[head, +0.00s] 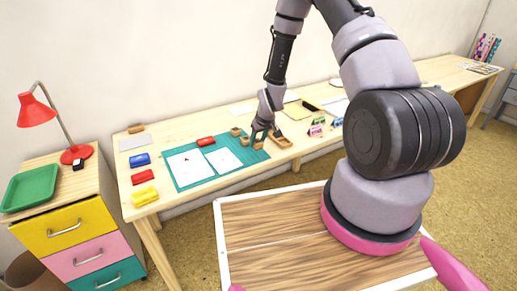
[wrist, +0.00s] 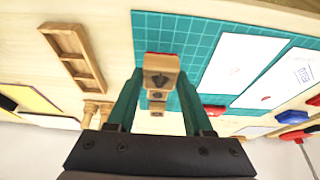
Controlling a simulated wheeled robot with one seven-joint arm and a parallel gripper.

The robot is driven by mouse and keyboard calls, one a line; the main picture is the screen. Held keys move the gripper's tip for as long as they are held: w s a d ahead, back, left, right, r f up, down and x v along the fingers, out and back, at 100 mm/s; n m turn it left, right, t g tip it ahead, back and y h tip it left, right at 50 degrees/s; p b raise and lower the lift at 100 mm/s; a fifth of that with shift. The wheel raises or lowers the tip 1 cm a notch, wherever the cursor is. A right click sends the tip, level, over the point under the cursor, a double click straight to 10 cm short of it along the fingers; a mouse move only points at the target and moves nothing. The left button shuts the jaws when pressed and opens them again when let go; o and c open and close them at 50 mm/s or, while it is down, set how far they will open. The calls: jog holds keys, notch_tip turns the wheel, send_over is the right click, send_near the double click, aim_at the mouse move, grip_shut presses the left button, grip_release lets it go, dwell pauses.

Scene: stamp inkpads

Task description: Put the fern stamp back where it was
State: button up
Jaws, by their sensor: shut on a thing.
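My gripper (wrist: 160,78) has its teal fingers closed on a small wooden stamp (wrist: 162,66) with a dark emblem, too small to read as a fern for sure. A red edge shows at the stamp's far end. In the head view my gripper (head: 259,138) is over the right end of the teal mat (head: 192,183), by the wooden tray (head: 281,141). In the wrist view this compartmented tray (wrist: 72,55) lies left of the fingers and looks empty.
Two white sheets (head: 184,170) (head: 224,160) lie on the mat, the left with a red mark. A red inkpad (head: 205,141) is behind them. Blue (head: 140,159), red (head: 143,177) and yellow (head: 145,196) pads line the left. Small stands (head: 316,130) are on the right.

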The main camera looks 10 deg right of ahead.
aim_at(259, 143)
jog(key=shift+f, duration=1.9)
jog(key=shift+f, duration=0.1)
jog(key=o, duration=1.1)
jog(key=shift+s+r, duration=0.1)
jog(key=shift+r, duration=0.4)
jog(key=v, duration=1.1)
jog(key=shift+r, duration=0.2)
